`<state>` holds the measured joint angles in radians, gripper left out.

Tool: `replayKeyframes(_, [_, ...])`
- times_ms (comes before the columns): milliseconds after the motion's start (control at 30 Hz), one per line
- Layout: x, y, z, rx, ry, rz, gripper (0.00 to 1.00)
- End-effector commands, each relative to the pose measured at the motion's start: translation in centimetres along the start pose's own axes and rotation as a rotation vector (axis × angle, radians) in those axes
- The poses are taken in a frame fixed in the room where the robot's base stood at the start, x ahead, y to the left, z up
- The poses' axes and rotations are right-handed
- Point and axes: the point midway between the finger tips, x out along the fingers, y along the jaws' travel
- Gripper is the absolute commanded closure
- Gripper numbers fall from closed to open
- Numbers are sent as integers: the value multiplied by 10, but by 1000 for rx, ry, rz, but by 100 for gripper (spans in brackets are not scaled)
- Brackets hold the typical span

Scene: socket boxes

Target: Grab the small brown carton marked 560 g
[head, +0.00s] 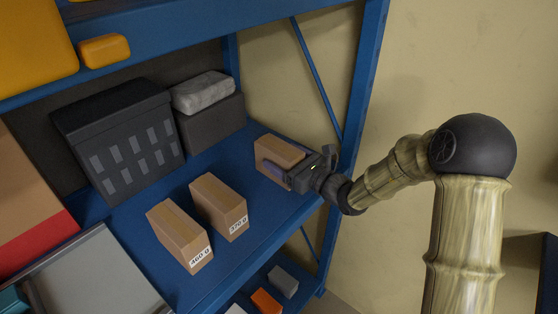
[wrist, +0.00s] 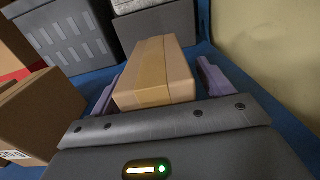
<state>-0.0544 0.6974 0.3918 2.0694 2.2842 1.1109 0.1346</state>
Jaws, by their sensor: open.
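A small brown carton (head: 272,152) stands at the right end of the blue shelf; no label shows on its visible faces. It also shows in the wrist view (wrist: 155,68), between the two purple-grey fingers of my gripper (wrist: 160,90). In the head view my gripper (head: 285,172) is at the carton's front right and hides part of it. The gripper is open, with a finger on each side; I cannot tell whether either touches. Two similar cartons stand to the left, one marked 460 g (head: 180,236) and one marked 370 g (head: 219,207).
A dark crate (head: 118,140) and a grey box (head: 211,122) with a wrapped bundle (head: 203,92) stand behind. A grey tray (head: 95,275) lies at the front left. A blue rack post (head: 355,120) rises close to my arm. Small boxes sit on the shelf below.

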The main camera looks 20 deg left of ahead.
Motion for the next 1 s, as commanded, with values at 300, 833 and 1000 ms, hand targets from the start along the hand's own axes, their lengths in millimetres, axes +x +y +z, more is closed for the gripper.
replayKeyframes(300, [0, 0, 0, 0, 0, 0, 20])
replayKeyframes(833, [0, 0, 2, -2, -3, 1, 87])
replayKeyframes(1000, [0, 0, 2, -2, -3, 1, 87])
